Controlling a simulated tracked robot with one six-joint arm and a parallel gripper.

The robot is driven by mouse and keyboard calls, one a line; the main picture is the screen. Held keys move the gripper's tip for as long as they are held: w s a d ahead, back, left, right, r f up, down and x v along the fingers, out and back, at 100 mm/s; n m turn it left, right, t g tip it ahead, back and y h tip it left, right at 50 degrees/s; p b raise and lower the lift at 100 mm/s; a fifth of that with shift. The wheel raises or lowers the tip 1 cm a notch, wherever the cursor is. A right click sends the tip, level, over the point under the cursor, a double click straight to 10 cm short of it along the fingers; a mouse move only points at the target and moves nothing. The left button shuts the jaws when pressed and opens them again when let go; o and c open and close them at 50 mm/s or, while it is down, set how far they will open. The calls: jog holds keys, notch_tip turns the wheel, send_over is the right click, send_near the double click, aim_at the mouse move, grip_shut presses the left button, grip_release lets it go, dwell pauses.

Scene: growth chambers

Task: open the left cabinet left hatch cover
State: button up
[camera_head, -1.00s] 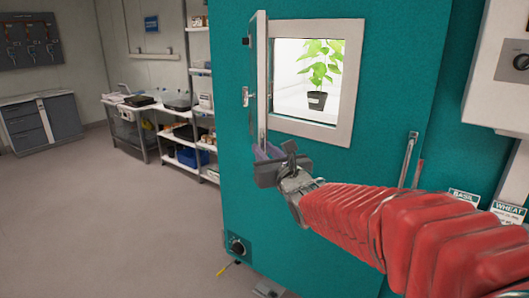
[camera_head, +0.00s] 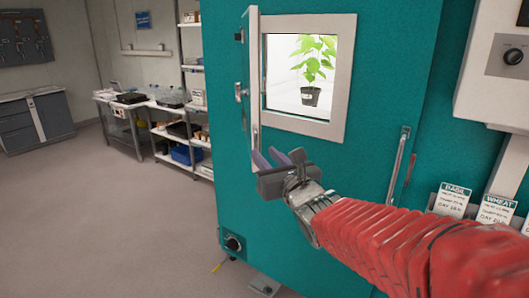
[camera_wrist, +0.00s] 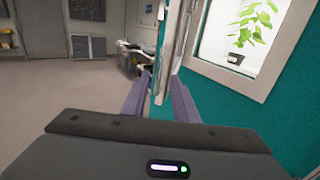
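The hatch cover (camera_head: 254,80) is a pale-framed door. It is swung out from the left side of the square window in the teal cabinet (camera_head: 375,110) and is seen nearly edge-on. Its handle or latch hardware (camera_head: 241,92) shows on its left. Through the open hatch a potted green plant (camera_head: 315,70) is visible.
A shelf rack (camera_head: 194,100) and a bench (camera_head: 130,115) with supplies stand at the back left. The floor (camera_head: 100,220) at the left is clear. A vertical bar handle (camera_head: 398,165) is on the teal cabinet, right of my gripper.

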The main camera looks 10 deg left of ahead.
jog(key=v, duration=0.7)
jog(key=shift+s, duration=0.25)
jog(key=shift+d, duration=0.1)
jog(key=shift+c, duration=0.4)
